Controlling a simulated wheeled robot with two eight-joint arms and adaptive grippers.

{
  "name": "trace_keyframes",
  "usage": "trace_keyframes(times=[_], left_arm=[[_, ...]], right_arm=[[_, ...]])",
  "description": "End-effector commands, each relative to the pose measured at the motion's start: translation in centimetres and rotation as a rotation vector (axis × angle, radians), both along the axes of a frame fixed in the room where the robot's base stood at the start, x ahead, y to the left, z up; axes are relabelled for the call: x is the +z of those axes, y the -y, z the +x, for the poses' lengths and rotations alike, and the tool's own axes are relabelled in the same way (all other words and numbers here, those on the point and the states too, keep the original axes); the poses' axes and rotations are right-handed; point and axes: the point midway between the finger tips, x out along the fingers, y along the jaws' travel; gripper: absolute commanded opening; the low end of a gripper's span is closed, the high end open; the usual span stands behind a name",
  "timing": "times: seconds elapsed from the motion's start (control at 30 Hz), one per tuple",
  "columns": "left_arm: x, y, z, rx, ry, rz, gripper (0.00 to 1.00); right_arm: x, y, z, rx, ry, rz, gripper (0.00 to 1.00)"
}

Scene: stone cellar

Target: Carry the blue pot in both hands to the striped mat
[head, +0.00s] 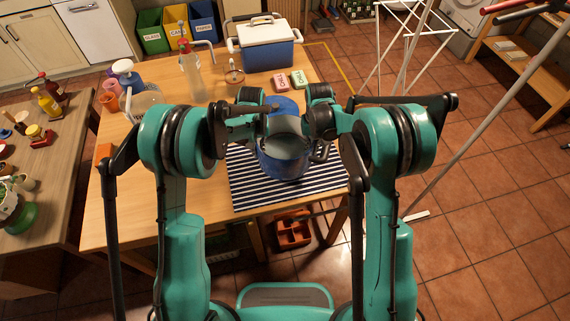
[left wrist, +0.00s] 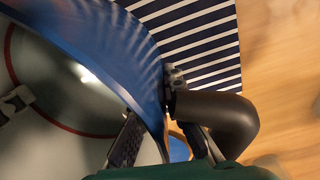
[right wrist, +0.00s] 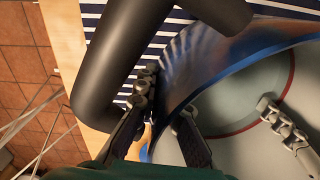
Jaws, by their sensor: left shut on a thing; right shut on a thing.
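The blue pot (head: 283,163) is upright over the striped mat (head: 250,190) on the wooden table, its grey inside showing. I cannot tell whether its base touches the mat. My left gripper (head: 262,118) is shut on the pot's left side; in the left wrist view the blue wall (left wrist: 130,50) runs between its fingers. My right gripper (head: 309,122) is shut on the pot's right side, and the right wrist view shows the wall (right wrist: 200,65) beside its fingers. Dark curved parts beside the pot hide some of the wall and mat in both wrist views.
A white drying rack (head: 408,40) stands to the right.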

Motion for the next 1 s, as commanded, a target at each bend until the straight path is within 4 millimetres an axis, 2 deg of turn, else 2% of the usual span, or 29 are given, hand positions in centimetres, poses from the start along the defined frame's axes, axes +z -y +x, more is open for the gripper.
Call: trace_keyframes(times=[0.97,1.0], left_arm=[[-4.9,0.0,0.0,0.001,0.001,0.000,0.00],[-4.8,0.0,0.0,0.001,0.001,0.000,0.16]], right_arm=[[-4.9,0.0,0.0,0.000,-0.001,0.000,0.00],[-4.8,0.0,0.0,0.000,-0.001,0.000,0.16]])
